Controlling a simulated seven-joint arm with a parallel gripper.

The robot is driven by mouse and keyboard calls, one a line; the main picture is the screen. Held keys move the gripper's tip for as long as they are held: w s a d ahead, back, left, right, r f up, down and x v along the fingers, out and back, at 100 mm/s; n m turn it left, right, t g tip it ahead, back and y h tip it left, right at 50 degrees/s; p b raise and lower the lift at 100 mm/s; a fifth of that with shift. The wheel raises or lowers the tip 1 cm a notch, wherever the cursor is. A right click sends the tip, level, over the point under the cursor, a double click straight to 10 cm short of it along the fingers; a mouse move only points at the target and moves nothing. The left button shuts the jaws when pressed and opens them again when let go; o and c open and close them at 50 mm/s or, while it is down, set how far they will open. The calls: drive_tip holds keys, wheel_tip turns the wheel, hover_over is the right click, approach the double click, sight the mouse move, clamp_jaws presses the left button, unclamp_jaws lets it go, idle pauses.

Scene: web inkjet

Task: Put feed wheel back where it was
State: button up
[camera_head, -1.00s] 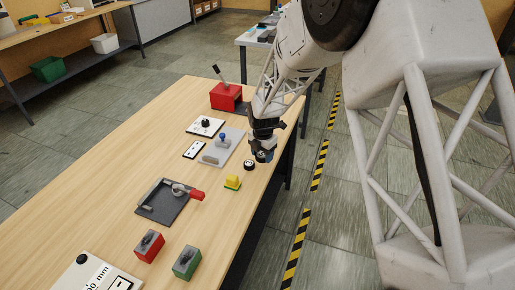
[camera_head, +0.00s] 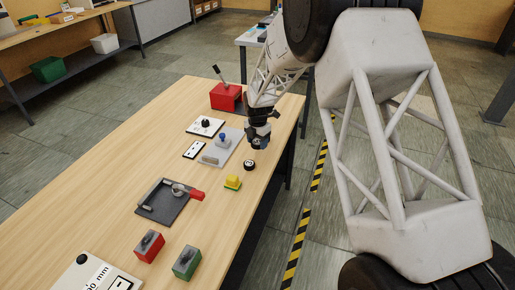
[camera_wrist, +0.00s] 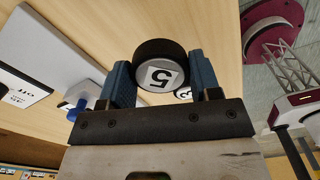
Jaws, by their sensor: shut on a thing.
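A black-rimmed wheel with a white face marked 5 (camera_wrist: 160,72) sits between the two blue fingers of my gripper (camera_wrist: 158,85) in the wrist view, and the fingers are shut on it. In the head view my gripper (camera_head: 258,143) is near the right edge of the wooden table, beside the grey plate. The held wheel is hard to make out there. A second small black wheel with a pale face (camera_head: 249,165) lies on the table just in front of the gripper. Part of a white face with a mark (camera_wrist: 182,93) shows below the held wheel, mostly hidden.
A grey plate (camera_head: 229,157) with a blue knob (camera_head: 223,138) lies left of the gripper. A red box with a lever (camera_head: 223,98) stands behind.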

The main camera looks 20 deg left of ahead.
sight(258, 153)
drive_tip(key=shift+f, duration=0.1)
drive_tip(key=shift+f, duration=1.65)
drive_tip(key=shift+f, duration=0.15)
drive_tip(key=o, duration=1.1)
drive_tip(key=shift+c, duration=0.2)
drive_tip(key=shift+r, duration=6.15)
